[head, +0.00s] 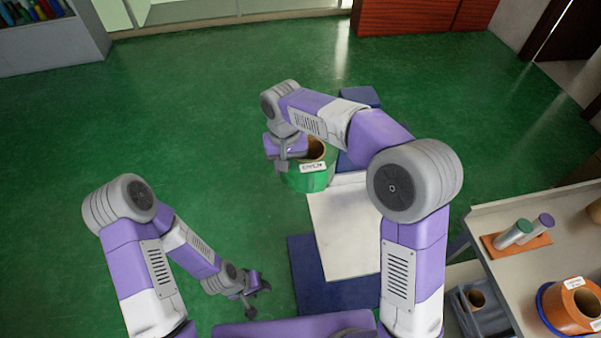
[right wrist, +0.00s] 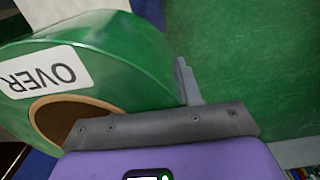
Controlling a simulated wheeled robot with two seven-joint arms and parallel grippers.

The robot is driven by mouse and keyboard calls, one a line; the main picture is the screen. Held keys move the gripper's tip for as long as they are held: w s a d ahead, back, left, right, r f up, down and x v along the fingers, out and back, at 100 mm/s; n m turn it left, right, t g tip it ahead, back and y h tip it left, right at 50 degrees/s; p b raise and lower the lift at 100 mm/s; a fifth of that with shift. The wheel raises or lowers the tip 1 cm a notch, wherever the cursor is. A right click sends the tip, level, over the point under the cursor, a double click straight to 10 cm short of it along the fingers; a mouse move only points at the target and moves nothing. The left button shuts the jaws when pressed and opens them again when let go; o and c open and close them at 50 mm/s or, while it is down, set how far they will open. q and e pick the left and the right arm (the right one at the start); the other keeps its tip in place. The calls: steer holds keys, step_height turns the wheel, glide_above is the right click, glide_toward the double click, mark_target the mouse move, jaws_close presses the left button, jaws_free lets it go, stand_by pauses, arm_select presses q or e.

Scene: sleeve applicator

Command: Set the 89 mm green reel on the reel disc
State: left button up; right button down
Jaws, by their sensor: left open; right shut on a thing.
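The green reel (head: 305,181) has a brown core and a white label, and is at the far left corner of a white-topped blue unit (head: 345,235) in the head view. My right gripper (head: 287,148) is shut on the reel at its left side. The reel fills the upper left of the right wrist view (right wrist: 120,50), where its label reads "OVER" and one grey finger lies against its side. I cannot make out the reel disc under or near the reel. My left gripper (head: 254,288) is open and empty, low over the floor.
A bench (head: 490,240) at the right holds an orange reel (head: 572,306) on a blue round base and an orange tray (head: 495,243) with two rolls. A grey-blue bin (head: 467,312) with a brown roll stands beside it. The green floor (head: 180,120) at the left is clear.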

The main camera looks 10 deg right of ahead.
steer(key=f+n, duration=0.1)
steer(key=w+f+n, duration=0.1)
steer(key=n, duration=0.1)
steer(key=shift+a, duration=0.35)
step_height(320, 180, down, 7)
steer(key=s+d+n, duration=0.2)
steer(key=n, duration=1.1)
steer(key=shift+d+f, duration=0.2)
steer(key=shift+d, duration=0.2)
steer(key=s+d+f+m, duration=0.2)
steer(key=d+f+m, duration=0.1)
steer(key=d+m, duration=0.5)
steer(key=s+d+f+m, duration=0.3)
steer(key=d+m, duration=0.5)
steer(key=shift+d+f, duration=0.15)
steer(key=shift+f, duration=0.1)
